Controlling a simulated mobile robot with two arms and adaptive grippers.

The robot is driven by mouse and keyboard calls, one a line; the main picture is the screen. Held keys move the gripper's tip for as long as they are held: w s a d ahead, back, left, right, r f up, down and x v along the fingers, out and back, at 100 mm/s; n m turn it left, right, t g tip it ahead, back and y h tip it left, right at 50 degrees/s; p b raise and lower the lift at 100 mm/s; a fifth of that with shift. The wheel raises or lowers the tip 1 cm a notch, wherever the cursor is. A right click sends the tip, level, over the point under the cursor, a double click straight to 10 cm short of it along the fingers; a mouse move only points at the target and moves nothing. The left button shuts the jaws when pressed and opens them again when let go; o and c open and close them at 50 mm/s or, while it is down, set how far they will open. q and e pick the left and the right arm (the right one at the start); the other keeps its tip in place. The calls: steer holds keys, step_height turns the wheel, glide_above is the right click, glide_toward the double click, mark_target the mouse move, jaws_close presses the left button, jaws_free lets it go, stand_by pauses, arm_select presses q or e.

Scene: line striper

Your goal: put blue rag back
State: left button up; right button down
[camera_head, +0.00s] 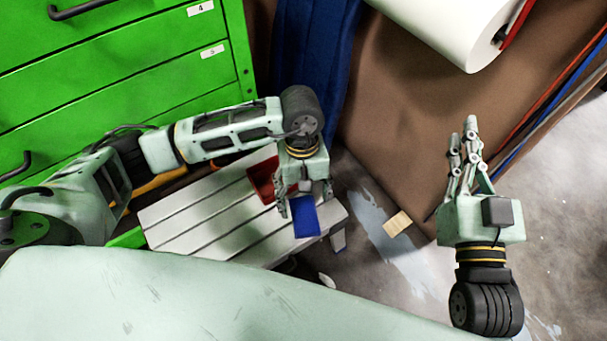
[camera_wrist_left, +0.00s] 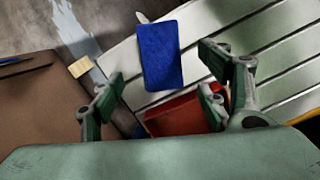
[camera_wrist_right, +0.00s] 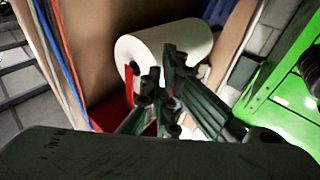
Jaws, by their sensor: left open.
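The blue rag (camera_head: 306,219) lies flat on the right end of a white slatted bench top (camera_head: 185,218), beside a red thing (camera_head: 262,180) that may be a cloth or a bin. My left gripper (camera_head: 305,202) is open and points down above the rag, partly over it. In the left wrist view the rag (camera_wrist_left: 161,50) shows ahead of and between the open fingers (camera_wrist_left: 163,95), with nothing held. The red thing (camera_wrist_left: 178,116) is partly hidden behind the fingers there. My right gripper (camera_head: 463,130) is raised at the right, empty, its fingertips close together.
A green drawer cabinet (camera_head: 110,65) stands behind the bench at left. A blue cloth (camera_head: 312,45) hangs beside it. A white paper roll (camera_head: 455,25) is at the upper right, before a brown panel (camera_head: 400,110). A small wooden block (camera_head: 397,223) lies on the floor.

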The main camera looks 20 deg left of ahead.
mark_target(304, 207)
arm_select(q)
step_height(304, 207, up, 6)
steer(key=p, duration=0.1)
steer(key=shift+w+a, duration=0.2)
steer(key=shift+w, duration=0.2)
arm_select(e)
step_height(304, 207, down, 7)
steer(key=d+g+h, duration=0.1)
steer(key=g, duration=0.3)
steer(key=shift+s+f, duration=0.2)
